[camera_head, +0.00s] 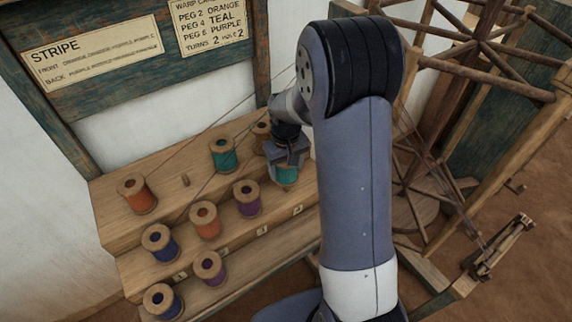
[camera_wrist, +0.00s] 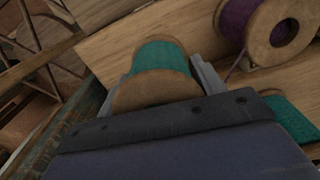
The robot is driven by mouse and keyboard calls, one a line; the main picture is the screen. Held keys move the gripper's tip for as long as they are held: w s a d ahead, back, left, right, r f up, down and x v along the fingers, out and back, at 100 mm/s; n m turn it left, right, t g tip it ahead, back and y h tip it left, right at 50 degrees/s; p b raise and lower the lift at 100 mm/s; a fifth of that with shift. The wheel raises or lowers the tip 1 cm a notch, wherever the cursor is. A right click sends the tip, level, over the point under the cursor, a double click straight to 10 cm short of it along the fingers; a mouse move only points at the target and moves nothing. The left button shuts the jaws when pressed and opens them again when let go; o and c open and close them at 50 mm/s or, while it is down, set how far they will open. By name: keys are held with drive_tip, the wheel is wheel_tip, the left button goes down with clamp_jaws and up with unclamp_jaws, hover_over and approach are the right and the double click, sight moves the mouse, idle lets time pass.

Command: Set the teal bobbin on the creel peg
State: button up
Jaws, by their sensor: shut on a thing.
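My gripper (camera_head: 287,155) is shut on a teal bobbin (camera_head: 286,176), over the right end of the middle step of the wooden creel. In the wrist view the held teal bobbin (camera_wrist: 158,58) sits between the two fingers (camera_wrist: 165,80), its near wooden flange facing the camera. I cannot tell whether it touches the step. A second teal bobbin (camera_head: 223,155) stands on the top step. A bare creel peg (camera_head: 185,180) stands between that bobbin and an orange bobbin (camera_head: 137,195). A teal bobbin also shows at the wrist view's right (camera_wrist: 293,118), partly hidden by my gripper.
Another bobbin (camera_head: 262,131) stands on the top step, partly behind my arm. Blue (camera_head: 159,243), orange (camera_head: 205,222) and purple (camera_head: 247,199) bobbins stand on the middle step. Threads cross above the creel. A sign (camera_head: 210,25) hangs behind. A wooden reel frame (camera_head: 487,45) stands right.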

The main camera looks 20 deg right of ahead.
drive_tip(key=shift+f+b, duration=1.7)
drive_tip(key=shift+f, duration=0.75)
drive_tip(key=o, duration=1.3)
drive_tip(key=shift+o, duration=0.2)
drive_tip(key=shift+r, duration=0.1)
drive_tip(key=shift+r+p, duration=2.5)
drive_tip(key=shift+r, duration=1)
